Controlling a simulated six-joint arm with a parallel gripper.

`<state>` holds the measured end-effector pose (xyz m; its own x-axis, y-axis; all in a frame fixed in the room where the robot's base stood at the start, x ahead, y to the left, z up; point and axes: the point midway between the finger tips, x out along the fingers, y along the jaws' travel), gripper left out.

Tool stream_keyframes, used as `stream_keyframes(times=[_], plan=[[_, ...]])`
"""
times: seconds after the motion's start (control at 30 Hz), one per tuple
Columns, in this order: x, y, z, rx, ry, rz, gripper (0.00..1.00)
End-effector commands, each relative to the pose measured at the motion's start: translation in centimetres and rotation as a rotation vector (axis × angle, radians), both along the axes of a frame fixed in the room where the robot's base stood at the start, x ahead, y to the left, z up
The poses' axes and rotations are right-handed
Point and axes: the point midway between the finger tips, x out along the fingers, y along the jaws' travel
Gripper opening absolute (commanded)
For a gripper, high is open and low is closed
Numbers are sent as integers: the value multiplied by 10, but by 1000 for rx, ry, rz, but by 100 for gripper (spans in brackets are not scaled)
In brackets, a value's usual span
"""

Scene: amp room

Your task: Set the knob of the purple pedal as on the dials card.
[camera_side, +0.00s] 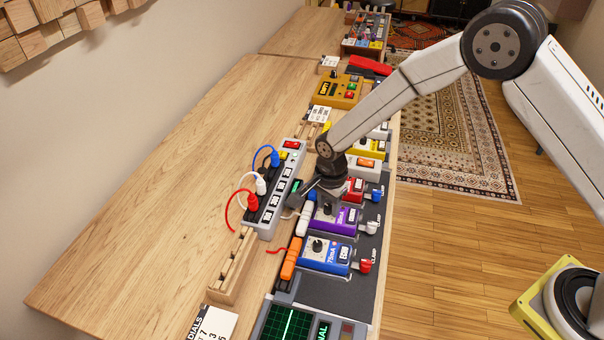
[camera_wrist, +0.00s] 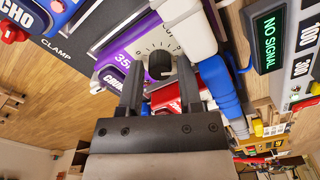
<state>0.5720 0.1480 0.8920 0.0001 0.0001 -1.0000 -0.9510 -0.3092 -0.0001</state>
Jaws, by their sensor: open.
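The purple pedal (camera_side: 345,219) sits on the dark board between a blue pedal and a red one. It also shows in the wrist view (camera_wrist: 118,50), with a pale dial face and a dark round knob (camera_wrist: 159,64). My gripper (camera_wrist: 160,72) is open, with one finger on each side of this knob; I cannot tell if they touch it. In the side view my gripper (camera_side: 327,205) is over the pedal and partly hides its knob. The dials card (camera_side: 212,325) lies at the bottom edge, cut off, with its figures only partly readable.
The blue pedal (camera_side: 325,255) is nearer the camera; the red pedal (camera_side: 354,190) is beyond. White and orange plugs (camera_side: 291,258) line the pedals' left side. A grey power strip (camera_side: 277,190) with cables stands close by. A screen (camera_wrist: 282,40) reads NO SIGNAL. The table's left is clear.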

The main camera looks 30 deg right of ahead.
Motion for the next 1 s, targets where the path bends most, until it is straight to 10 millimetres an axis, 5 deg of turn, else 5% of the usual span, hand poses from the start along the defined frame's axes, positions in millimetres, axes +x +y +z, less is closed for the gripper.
stream_keyframes(times=[0.23,0.4,1.0], plan=[[0,0,-1,0,0,0,45],[0,0,-1,0,0,0,0],[0,0,0,0,0,108,0]])
